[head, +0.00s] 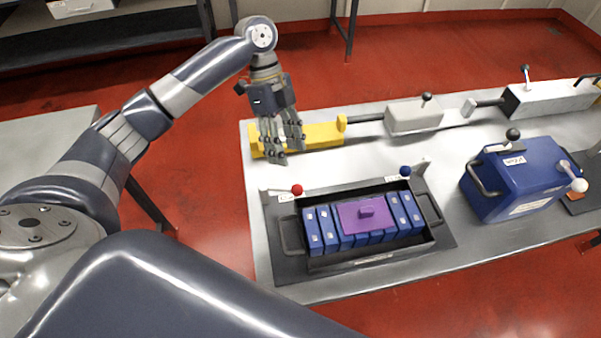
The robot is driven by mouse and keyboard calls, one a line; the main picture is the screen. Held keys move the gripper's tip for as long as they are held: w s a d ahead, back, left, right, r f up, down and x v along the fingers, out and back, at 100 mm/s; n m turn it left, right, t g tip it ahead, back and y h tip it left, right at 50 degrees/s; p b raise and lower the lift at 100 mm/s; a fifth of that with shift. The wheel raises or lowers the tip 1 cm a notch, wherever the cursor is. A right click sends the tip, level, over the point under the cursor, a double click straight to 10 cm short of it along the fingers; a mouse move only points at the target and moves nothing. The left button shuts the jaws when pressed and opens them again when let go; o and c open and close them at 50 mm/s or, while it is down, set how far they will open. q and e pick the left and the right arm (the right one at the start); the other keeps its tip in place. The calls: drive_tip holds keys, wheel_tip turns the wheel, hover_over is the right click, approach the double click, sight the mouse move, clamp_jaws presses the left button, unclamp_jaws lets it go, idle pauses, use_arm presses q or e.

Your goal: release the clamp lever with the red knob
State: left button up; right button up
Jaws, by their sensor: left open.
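The clamp lever with the red knob (297,190) sits at the back left corner of the black tray (372,256) that holds a row of blue battery blocks (313,232). Its pale arm lies roughly level, with the knob at its right end. A second clamp lever with a blue knob (405,171) is at the tray's back right. My left gripper (282,160) is open and empty, pointing down above the table's back left part, behind the red knob and apart from it in the picture. My right gripper is not in view.
A yellow tool (312,137) lies behind and beside my left gripper. A purple block (364,214) rests on the batteries. A blue box (520,180) with black and white knobs stands to the right. Grey and white units (414,116) line the back. The table's front left is clear.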

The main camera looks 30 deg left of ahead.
sight(296, 185)
use_arm(q)
drive_tip(key=p+x, duration=0.1)
drive_tip(key=x, duration=0.6)
drive_tip(key=shift+s+d+f+p, duration=0.1)
drive_tip(key=shift+s+f+p, duration=0.05)
drive_tip(key=shift+s+p, duration=0.15)
drive_tip(key=x, duration=0.2)
drive_tip(key=shift+d+f, duration=0.1)
drive_tip(key=shift+f, duration=0.35)
drive_tip(key=shift+c, duration=0.6)
clamp_jaws()
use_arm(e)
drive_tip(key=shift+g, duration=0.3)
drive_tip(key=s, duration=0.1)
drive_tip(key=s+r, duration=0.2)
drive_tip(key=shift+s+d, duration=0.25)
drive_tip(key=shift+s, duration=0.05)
